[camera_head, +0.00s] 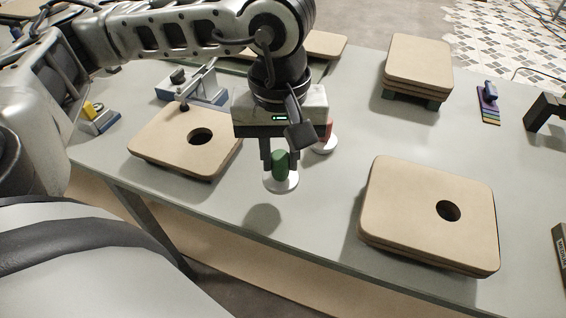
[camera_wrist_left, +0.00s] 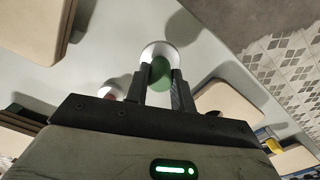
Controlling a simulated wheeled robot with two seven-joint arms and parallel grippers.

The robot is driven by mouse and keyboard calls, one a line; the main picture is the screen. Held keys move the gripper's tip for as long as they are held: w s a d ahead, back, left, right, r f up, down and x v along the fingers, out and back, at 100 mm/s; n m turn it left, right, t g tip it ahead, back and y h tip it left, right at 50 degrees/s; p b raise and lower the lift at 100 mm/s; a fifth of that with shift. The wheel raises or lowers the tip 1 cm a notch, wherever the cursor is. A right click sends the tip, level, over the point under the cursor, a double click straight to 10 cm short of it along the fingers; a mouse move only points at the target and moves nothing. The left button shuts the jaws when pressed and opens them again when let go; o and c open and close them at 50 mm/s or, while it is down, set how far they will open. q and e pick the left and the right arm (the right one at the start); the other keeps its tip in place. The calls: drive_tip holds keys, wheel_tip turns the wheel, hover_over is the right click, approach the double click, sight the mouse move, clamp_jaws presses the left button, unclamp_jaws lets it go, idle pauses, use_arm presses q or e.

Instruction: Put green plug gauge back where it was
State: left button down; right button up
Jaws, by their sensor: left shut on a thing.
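The green plug gauge (camera_head: 280,161) has a green body and a round white disc at its lower end. My left gripper (camera_head: 280,158) is shut on it, with a finger on either side, and points down. A separate round shadow on the table suggests that the gauge hangs above the surface. In the left wrist view, the green body (camera_wrist_left: 160,73) sits between the two fingers, with the white disc beyond them. A red plug gauge (camera_head: 328,129) with a white base stands just right of my gripper, partly hidden by it. My right gripper is not in view.
A board with a hole (camera_head: 165,140) lies left of the gripper. A stack of holed boards (camera_head: 410,200) lies to the right. More boards (camera_head: 418,60) stand at the back. A grey clamp fixture (camera_head: 205,88) is behind the left board. The table between the holed boards is mostly clear.

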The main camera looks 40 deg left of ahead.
sight(283, 170)
use_arm(q)
drive_tip(key=f, duration=0.3)
drive_tip(key=shift+w+f+p, duration=0.15)
drive_tip(key=shift+w+p, duration=0.2)
drive_tip(key=shift+f, duration=0.35)
drive_tip(key=shift+f, duration=0.2)
drive_tip(key=c, duration=1.2)
unclamp_jaws()
drive_tip(key=shift+b, duration=0.3)
